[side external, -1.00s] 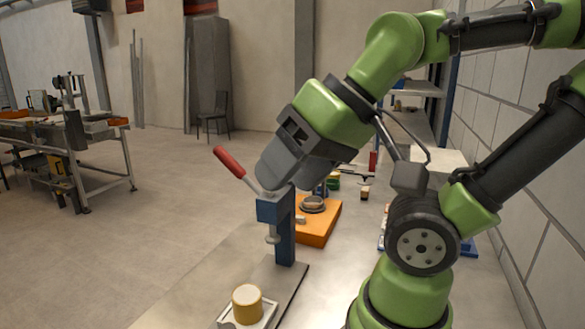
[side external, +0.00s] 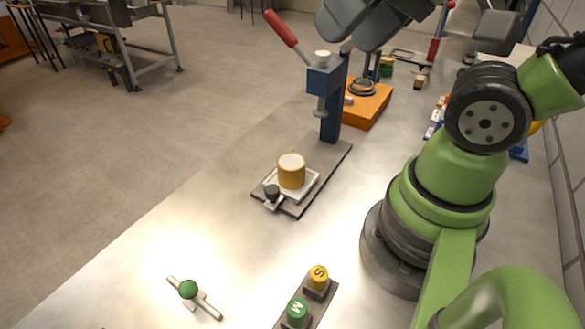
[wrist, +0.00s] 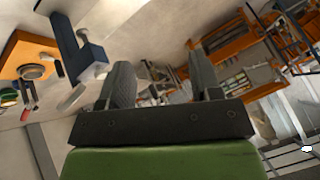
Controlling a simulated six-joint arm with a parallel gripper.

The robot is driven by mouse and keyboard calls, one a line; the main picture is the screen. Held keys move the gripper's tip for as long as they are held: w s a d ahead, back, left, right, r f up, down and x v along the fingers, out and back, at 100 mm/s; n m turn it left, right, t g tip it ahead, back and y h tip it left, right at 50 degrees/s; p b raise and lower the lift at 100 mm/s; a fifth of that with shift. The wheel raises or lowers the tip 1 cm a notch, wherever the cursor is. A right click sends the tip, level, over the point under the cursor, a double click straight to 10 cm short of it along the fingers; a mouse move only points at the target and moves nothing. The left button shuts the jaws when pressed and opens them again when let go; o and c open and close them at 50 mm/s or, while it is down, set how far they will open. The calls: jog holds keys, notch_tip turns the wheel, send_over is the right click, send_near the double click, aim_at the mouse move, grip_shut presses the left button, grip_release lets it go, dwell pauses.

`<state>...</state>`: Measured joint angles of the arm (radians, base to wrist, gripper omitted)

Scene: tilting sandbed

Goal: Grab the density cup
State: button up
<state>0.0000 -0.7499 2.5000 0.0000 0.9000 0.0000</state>
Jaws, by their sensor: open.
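A yellow cylinder with a pale top (side external: 291,171), which looks like the density cup, stands upright on a white tray (side external: 314,181) on the dark base of the blue press. My gripper (wrist: 162,70) is open with nothing between its fingers in the wrist view. In the side view, grey parts of my gripper (side external: 372,24) show at the top edge, partly cut off, above and apart from the cup. The cup is not seen in the wrist view.
The blue press (side external: 331,105) with a red lever (side external: 281,28) stands just behind the cup. An orange stand (side external: 366,106) is behind it. A green-knobbed handle (side external: 188,289) and a button panel (side external: 308,301) are in front. The bench left of the cup is clear.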

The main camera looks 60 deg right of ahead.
dwell(0.4)
jog(key=shift+o, duration=1)
